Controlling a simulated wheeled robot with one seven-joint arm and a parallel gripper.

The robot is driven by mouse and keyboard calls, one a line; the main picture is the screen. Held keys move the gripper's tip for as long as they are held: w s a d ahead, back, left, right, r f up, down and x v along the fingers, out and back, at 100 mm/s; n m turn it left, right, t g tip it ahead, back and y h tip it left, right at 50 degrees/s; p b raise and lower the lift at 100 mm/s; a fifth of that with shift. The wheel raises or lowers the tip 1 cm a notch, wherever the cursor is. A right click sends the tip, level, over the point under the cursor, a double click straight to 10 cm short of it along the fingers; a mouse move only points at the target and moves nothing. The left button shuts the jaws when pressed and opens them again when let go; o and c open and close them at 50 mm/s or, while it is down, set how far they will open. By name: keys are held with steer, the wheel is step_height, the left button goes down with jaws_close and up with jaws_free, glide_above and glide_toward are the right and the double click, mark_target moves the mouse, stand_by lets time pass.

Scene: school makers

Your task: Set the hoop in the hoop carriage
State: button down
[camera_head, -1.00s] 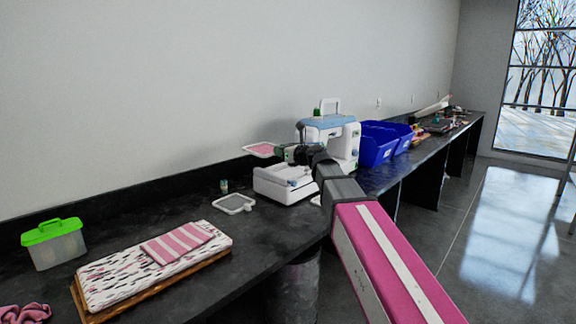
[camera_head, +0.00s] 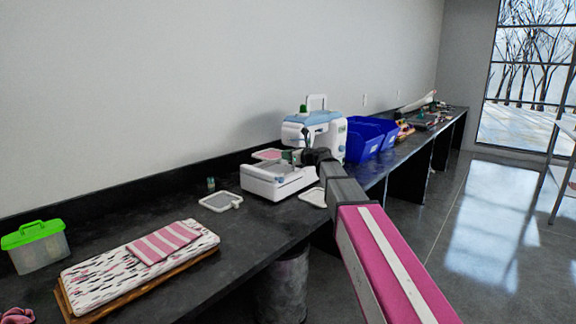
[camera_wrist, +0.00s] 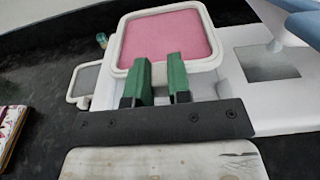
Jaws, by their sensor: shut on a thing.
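The hoop (camera_head: 266,154) is a white rounded frame with pink fabric, and it also shows in the wrist view (camera_wrist: 168,36). My gripper (camera_head: 290,156) is shut on its near edge; the green fingers (camera_wrist: 160,75) pinch the frame there. The white and blue embroidery machine (camera_head: 325,135) stands on the counter. The hoop is over or just behind the left part of its white base (camera_head: 270,182); its exact height is unclear. The base also shows right of and below the hoop in the wrist view (camera_wrist: 270,95). I cannot clearly make out the hoop carriage.
A grey-filled hoop (camera_head: 220,202) lies on the counter (camera_head: 200,255) left of the machine. Another pale frame (camera_head: 313,197) lies in front of it. Blue bins (camera_head: 365,138) stand to the right. Folded fabric (camera_head: 140,262) and a green-lidded box (camera_head: 36,247) are at left.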

steer(key=shift+f, duration=2)
steer(key=shift+f, duration=0.15)
steer(key=c, duration=1.1)
jaws_free()
steer(key=shift+o, duration=0.2)
steer(key=shift+s+d+r, duration=0.2)
steer(key=shift+s+d, duration=0.05)
steer(key=shift+d, duration=0.05)
steer(key=v, duration=1.1)
steer(key=shift+d, duration=0.15)
